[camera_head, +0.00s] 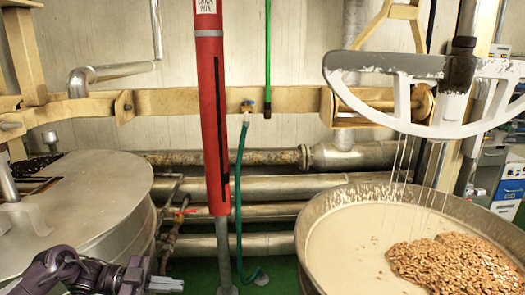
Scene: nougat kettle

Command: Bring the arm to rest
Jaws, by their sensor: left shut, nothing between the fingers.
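My left arm enters at the lower left, dark purple and grey. Its gripper (168,285) is at the bottom edge, shut and empty, pointing right. It is in front of the lidded metal kettle (95,195) on the left, near that kettle's lower right side. I cannot tell whether the arm touches the kettle. My right gripper is not in view.
An open kettle (312,235) at the right holds pale nougat (345,240) and a heap of nuts (455,265), under a white mixer head (400,65). A red post (212,120) stands between the kettles. Pipes (270,188) run along the wall. Green floor shows in the middle.

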